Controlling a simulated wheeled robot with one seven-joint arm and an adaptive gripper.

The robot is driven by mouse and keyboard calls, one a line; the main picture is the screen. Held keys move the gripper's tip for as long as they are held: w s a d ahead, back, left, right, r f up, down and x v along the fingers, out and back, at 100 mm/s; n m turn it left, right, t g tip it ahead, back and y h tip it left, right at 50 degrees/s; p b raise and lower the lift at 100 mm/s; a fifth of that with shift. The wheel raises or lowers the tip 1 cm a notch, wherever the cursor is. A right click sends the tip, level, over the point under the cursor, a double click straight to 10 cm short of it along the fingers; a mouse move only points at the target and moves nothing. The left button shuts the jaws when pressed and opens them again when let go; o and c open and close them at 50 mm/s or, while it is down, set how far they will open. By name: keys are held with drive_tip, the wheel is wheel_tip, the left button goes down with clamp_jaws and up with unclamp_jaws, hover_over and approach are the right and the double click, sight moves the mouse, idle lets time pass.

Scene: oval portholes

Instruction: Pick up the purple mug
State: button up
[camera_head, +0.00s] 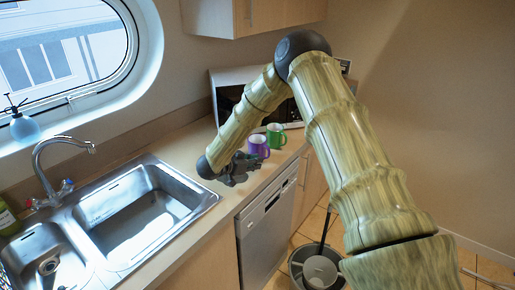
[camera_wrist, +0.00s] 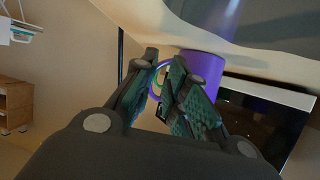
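The purple mug (camera_head: 258,147) stands on the counter in front of the microwave, beside a green mug (camera_head: 276,135). My gripper (camera_head: 243,164) is low over the counter, just in front of the purple mug. In the wrist view the purple mug (camera_wrist: 206,68) is just beyond my fingertips, its body partly hidden by the right finger. The fingers of my gripper (camera_wrist: 164,62) are apart, with part of a purple handle seen through the gap. I cannot tell whether a finger touches the mug.
The microwave (camera_head: 229,80) stands behind the mugs. The steel sink (camera_head: 144,213) with its tap (camera_head: 47,160) is to the left. The dishwasher (camera_head: 268,232) is below the counter. A grey bin (camera_head: 318,268) stands on the floor. A wall cabinet (camera_head: 250,15) hangs above.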

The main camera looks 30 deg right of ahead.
sight(268, 154)
drive_tip(key=d, duration=0.2)
drive_tip(key=d+p, duration=0.1)
drive_tip(key=d, duration=0.1)
drive_tip(key=w+d+p, duration=0.1)
drive_tip(key=d, duration=0.2)
drive_tip(key=shift+w+r, duration=0.1)
drive_tip(key=shift+w+d+f+p, duration=0.15)
drive_tip(key=shift+d+f+p, duration=0.05)
drive_tip(key=shift+f+p, duration=0.15)
clamp_jaws()
drive_tip(key=shift+r, duration=0.3)
